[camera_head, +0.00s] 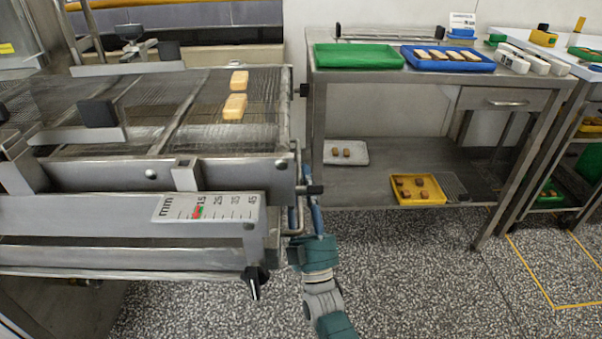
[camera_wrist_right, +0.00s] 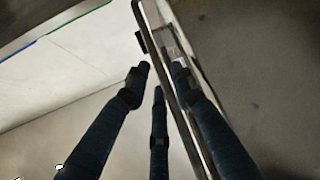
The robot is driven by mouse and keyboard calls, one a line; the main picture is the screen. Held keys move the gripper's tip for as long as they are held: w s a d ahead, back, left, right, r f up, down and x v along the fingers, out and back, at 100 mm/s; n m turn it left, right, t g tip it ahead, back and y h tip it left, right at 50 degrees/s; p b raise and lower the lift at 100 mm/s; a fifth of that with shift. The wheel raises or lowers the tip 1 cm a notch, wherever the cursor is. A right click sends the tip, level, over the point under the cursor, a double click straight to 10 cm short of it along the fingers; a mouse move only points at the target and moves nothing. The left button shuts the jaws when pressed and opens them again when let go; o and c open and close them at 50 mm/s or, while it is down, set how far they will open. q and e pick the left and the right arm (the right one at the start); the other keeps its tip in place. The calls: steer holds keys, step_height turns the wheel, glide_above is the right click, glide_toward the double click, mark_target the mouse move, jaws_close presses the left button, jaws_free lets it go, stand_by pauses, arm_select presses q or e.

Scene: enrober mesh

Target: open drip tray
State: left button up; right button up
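The drip tray cannot be clearly told apart from the grey metal layers under the mesh belt in the head view. A thin metal bar like a handle (camera_head: 298,168) runs down the right end of the machine. My right gripper (camera_head: 303,208) is at this bar with its blue fingers pointing up along the machine's end. In the right wrist view, the bar (camera_wrist_right: 163,62) passes between the fingers of my right gripper (camera_wrist_right: 162,74), two on its left and one on its right. The fingers look spread, with a gap left of the bar. My left gripper is not in view.
The mesh belt (camera_head: 190,97) carries two yellow bars (camera_head: 235,106). A scale plate (camera_head: 210,206) and a dark knob (camera_head: 254,279) sit on the machine's front. A steel table (camera_head: 400,77) with green and blue trays stands right. Speckled floor (camera_head: 420,290) is clear in front.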

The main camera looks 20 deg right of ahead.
steer(key=shift+w+r, duration=0.5)
jaws_close()
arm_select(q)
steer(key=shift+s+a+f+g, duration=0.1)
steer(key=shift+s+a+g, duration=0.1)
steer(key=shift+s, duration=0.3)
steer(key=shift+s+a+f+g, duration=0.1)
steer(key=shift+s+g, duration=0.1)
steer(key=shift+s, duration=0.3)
arm_select(e)
steer(key=s+d, duration=0.3)
steer(key=d, duration=0.8)
steer(key=s+d, duration=0.3)
steer(key=d, duration=0.8)
steer(key=s+d, duration=0.3)
steer(key=d, duration=0.9)
steer(key=shift+s, duration=0.4)
steer(key=shift+f, duration=0.15)
